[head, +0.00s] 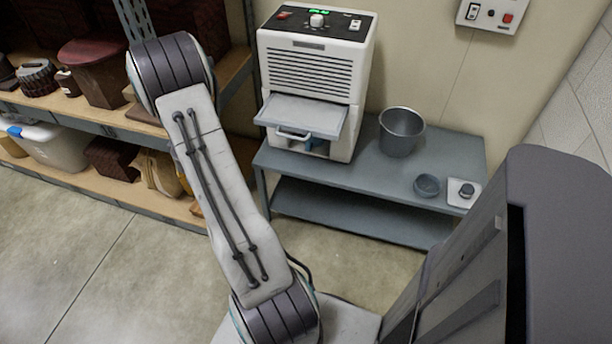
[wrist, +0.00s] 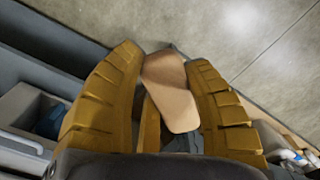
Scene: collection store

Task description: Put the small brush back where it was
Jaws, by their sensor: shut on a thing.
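In the wrist view, my gripper (wrist: 163,60) has its two ribbed yellow fingers closed on either side of a smooth tan piece, which I take to be the small brush (wrist: 172,90). Its rounded, flat tan part points towards the camera. Bristles cannot be made out. A dark grey shape shows below it between the fingers, and I cannot tell whether it belongs to the brush. Neither my gripper nor the brush can be made out in the head view.
A white machine (head: 312,75) with a projecting flap stands on the grey bench (head: 355,172). A metal bucket (head: 401,132), small bowl (head: 427,186) and white pad with a dark knob (head: 465,191) stand to its right. Loaded shelves (head: 95,122) are at left. Floor in front is clear.

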